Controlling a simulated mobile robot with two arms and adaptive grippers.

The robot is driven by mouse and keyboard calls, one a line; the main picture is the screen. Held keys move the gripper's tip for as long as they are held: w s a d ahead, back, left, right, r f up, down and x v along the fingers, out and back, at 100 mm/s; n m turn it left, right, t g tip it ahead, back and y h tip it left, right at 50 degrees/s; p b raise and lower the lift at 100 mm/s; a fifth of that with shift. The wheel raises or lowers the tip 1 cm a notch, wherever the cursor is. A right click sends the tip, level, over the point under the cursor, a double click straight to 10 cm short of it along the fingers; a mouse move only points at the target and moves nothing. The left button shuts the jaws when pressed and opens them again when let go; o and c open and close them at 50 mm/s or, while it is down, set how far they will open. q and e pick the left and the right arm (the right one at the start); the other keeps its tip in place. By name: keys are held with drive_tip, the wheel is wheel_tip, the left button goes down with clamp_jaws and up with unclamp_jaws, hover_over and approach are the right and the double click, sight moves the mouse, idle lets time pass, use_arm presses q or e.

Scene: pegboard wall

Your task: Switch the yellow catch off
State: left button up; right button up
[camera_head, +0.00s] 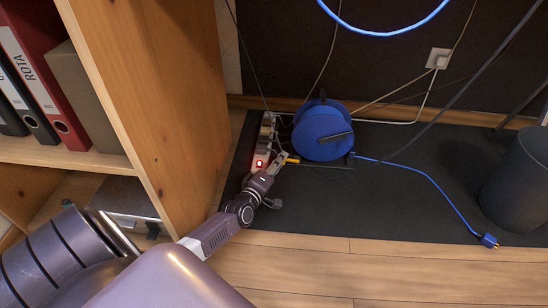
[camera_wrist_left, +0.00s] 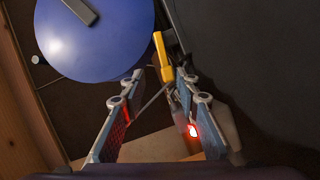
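The yellow catch (camera_head: 292,160) is a small bright piece at the front left of the blue cable reel (camera_head: 322,132), low near the floor. I cannot tell whether a finger touches the catch. My right gripper is not in view.
A power strip (camera_head: 264,148) with a lit red switch (camera_head: 259,163) lies beside my gripper. A wooden shelf (camera_head: 150,80) with binders stands left. Cables run along the wall; a blue plug (camera_head: 489,240) and dark bin (camera_head: 518,170) are right. The front floor is clear.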

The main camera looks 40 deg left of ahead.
use_arm(q)
drive_tip(key=v, duration=1.1)
drive_tip(key=shift+s+d, duration=0.15)
drive_tip(key=shift+s, duration=0.2)
